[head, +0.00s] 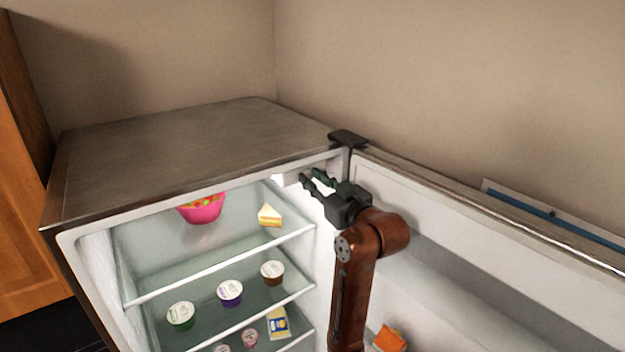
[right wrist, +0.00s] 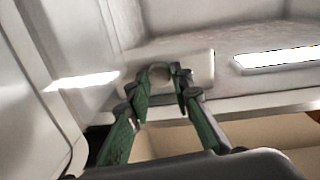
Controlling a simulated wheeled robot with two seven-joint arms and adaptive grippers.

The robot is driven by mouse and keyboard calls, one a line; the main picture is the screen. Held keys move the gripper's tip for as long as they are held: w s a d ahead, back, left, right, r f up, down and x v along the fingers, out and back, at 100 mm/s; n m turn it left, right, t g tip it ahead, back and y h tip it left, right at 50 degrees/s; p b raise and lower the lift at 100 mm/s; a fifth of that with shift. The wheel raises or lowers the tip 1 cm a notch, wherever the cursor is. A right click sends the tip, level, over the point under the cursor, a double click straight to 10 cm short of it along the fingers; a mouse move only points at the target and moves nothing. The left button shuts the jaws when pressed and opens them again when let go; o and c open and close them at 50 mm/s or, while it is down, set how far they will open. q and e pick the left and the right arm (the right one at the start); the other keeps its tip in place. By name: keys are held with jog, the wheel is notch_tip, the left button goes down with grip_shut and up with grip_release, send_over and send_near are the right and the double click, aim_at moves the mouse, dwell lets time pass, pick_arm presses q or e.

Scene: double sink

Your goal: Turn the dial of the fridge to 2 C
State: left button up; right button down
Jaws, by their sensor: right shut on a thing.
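The fridge (head: 150,160) stands open, seen from the front and above. The dial (right wrist: 160,74) shows in the right wrist view as a small round knob on a pale panel (right wrist: 203,66) in the fridge's upper inside. My right gripper (head: 310,178) reaches to the upper right inside corner of the fridge. In the right wrist view its two fingers (right wrist: 160,80) are shut on the dial, one on each side. The dial's marks are too small to read, and in the head view the fingers hide the dial. My left gripper is not in view.
The fridge door (head: 480,240) is swung open at the right, with an orange item (head: 390,338) in it. Shelves hold a pink bowl (head: 201,211), a cake slice (head: 269,216) and several cups. A wooden cabinet (head: 25,220) is at the left.

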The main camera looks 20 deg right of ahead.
jog(key=shift+r+m, duration=0.1)
jog(key=shift+m, duration=2)
jog(key=shift+m+g, duration=0.3)
jog(key=shift+m, duration=1.3)
jog(key=c, duration=1.7)
grip_release()
jog(key=shift+s+d, duration=0.1)
jog(key=v, duration=1.1)
jog(key=shift+s+d, duration=0.15)
jog(key=shift+s, duration=0.25)
